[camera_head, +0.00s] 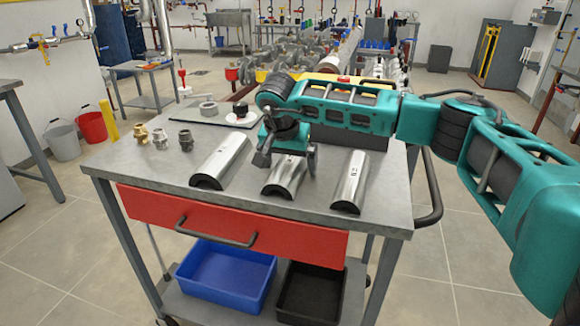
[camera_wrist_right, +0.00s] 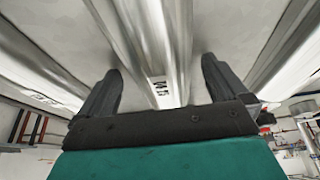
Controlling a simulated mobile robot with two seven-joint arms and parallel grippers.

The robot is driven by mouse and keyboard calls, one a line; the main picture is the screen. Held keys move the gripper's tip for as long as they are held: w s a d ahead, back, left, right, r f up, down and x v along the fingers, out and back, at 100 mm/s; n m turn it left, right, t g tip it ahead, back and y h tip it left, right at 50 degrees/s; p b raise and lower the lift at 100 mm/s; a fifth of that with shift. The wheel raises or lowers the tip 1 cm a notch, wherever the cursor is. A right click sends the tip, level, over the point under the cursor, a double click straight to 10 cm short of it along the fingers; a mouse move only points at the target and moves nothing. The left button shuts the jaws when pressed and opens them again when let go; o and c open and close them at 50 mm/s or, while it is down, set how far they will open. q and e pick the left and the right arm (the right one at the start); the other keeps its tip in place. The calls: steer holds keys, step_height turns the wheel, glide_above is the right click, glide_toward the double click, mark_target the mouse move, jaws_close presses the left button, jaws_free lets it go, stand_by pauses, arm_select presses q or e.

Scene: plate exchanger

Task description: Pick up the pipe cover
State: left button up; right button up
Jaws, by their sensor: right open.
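Three silvery half-round pipe covers lie on the grey top of the cart: a left one (camera_head: 221,160), a middle one (camera_head: 283,182) and a right one (camera_head: 351,183). My right gripper (camera_head: 286,160) is at the middle cover, hiding part of it. In the right wrist view, the open fingers (camera_wrist_right: 160,85) stand on either side of a pipe cover (camera_wrist_right: 158,45) with a small printed mark. Gaps show between the fingers and the cover, and I cannot tell whether either touches it. My left gripper is not in view.
The cart (camera_head: 390,220) has a red drawer (camera_head: 220,222) and, below, a blue bin (camera_head: 226,275) and a black bin (camera_head: 312,292). Several small metal fittings (camera_head: 160,138) stand at the tabletop's left. A flat dark plate with a ring (camera_head: 208,108) lies behind. The front tabletop strip is clear.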

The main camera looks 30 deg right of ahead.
mark_target(289, 161)
steer(key=shift+c, duration=0.4)
steer(key=c, duration=0.9)
steer(key=shift+r, duration=0.1)
step_height(289, 161, up, 20)
steer(key=p, duration=0.3)
